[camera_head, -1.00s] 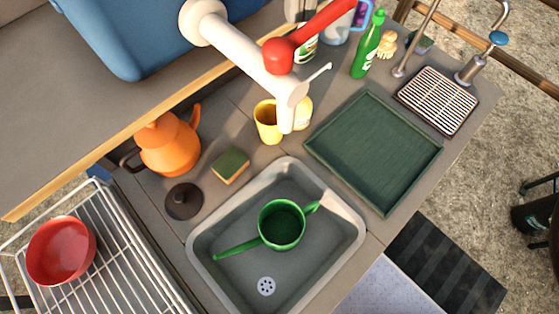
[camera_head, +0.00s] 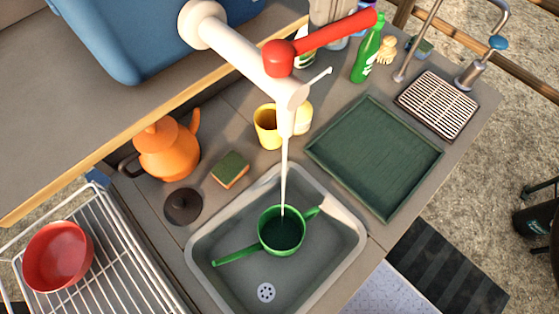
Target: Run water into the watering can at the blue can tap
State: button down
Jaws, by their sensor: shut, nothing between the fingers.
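The green watering can (camera_head: 281,232) stands upright in the grey sink (camera_head: 215,297), its long spout to the lower left. A thin water stream (camera_head: 284,175) falls into it from the white tap (camera_head: 243,52) with the red lever (camera_head: 330,38). The blue can tap is the metal spout with a blue knob (camera_head: 498,42) at the upper right, over a slatted drain (camera_head: 438,104); no water shows there. My gripper (camera_head: 330,12), grey and cut off by the top edge, is shut and empty beside the red lever; contact is unclear.
A green tray (camera_head: 374,156) lies between sink and slatted drain. A green bottle (camera_head: 367,48), yellow cup (camera_head: 268,127), sponge (camera_head: 230,169), orange kettle (camera_head: 167,148) and dark lid (camera_head: 183,207) stand around. A rack holds a red bowl (camera_head: 58,256). A blue bin (camera_head: 130,40) is upper left.

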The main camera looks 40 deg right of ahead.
jog(key=s+r, duration=0.1)
jog(key=s+r+p, duration=0.1)
jog(key=r, duration=0.1)
jog(key=s+r+p, duration=0.1)
jog(key=shift+s+a+r, duration=0.2)
jog(key=shift+s+r, duration=0.1)
jog(key=shift+r, duration=0.05)
dwell(1.0)
jog(key=shift+s+a+b, duration=0.2)
jog(key=shift+s+a, duration=0.75)
jog(key=shift+a, duration=0.2)
jog(key=shift+s+a+b, duration=0.15)
jog(key=shift+s+a, duration=0.75)
jog(key=shift+a, duration=0.2)
jog(key=shift+f, duration=0.1)
notch_tip(320, 180, down, 4)
jog(key=b, duration=0.4)
jog(key=shift+a, duration=0.1)
dwell(2.4)
